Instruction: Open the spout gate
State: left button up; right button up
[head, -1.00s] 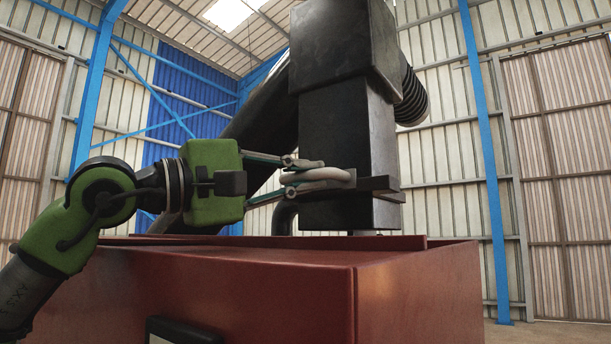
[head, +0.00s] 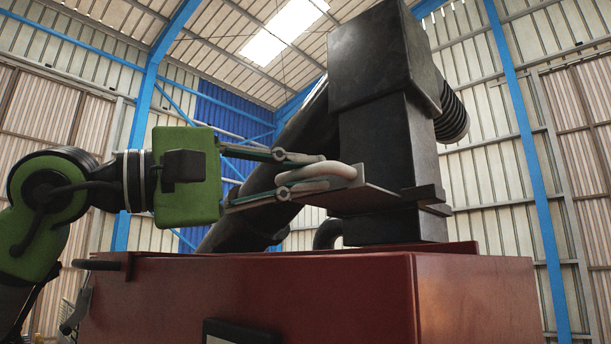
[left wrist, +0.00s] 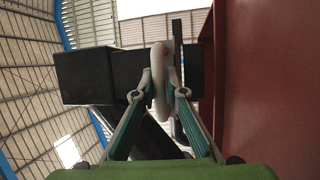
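The black square spout (head: 380,150) rises behind a red box. The spout gate (head: 378,202) is a thin flat plate at the spout's lower part, and a long stretch of it sticks out to the left. Its pale rounded handle (head: 337,170) is at the plate's left end. My left gripper (head: 318,173) is shut on this handle, one finger above it and one below. In the left wrist view the handle (left wrist: 160,70) sits between both fingertips, with the dark spout behind. My right gripper is not in view.
The red box (head: 260,290) stands below and in front of the spout, with a dark bar (head: 100,264) at its upper left. A dark slanted tube (head: 285,165) runs behind my gripper. The air left of the spout above the box is otherwise free.

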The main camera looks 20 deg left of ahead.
pick_arm(q)
jog(key=shift+o, duration=1.1)
jog(key=shift+w, duration=0.1)
jog(key=v, duration=1)
jog(key=shift+s+a, duration=0.2)
jog(key=shift+a, duration=0.1)
jog(key=shift+s+a+f, duration=0.2)
jog(key=shift+s+a, duration=0.15)
jog(key=shift+s, duration=0.15)
